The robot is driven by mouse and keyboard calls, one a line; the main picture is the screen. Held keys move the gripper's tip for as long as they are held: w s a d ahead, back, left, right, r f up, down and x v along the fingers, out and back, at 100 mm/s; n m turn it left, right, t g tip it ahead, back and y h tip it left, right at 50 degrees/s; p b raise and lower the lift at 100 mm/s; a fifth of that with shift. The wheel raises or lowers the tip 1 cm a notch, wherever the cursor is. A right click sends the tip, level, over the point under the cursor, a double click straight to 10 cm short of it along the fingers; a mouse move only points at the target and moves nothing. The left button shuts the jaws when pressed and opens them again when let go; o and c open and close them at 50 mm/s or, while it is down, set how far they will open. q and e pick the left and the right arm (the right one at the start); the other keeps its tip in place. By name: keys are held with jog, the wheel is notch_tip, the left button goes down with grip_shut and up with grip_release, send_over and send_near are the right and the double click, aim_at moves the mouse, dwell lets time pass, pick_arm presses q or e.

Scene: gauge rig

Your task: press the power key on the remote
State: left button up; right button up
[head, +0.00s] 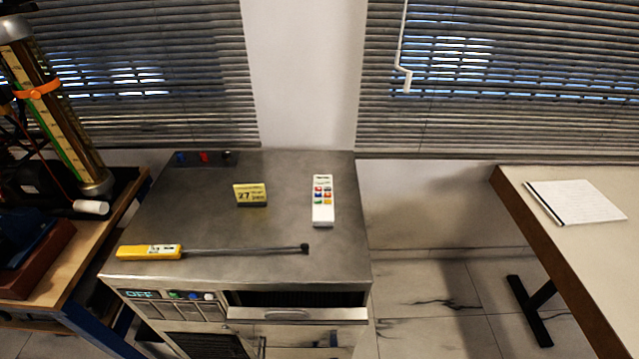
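The remote (323,213) is white and lies on the right part of the grey metal cabinet top (290,255), long side pointing away from me. Its upper half carries several small coloured keys, among them red, blue, green and orange ones. The keys are too small to tell which is the power key. Neither of my grippers shows in the head view, and nothing touches or covers the remote.
A yellow probe (150,252) with a long dark rod lies left along the cabinet's front. A yellow sign (250,194) marked 27 stands left of the remote. The cabinet front has an "OFF" display (138,294) and a handle. A notepad (574,201) lies on the right table.

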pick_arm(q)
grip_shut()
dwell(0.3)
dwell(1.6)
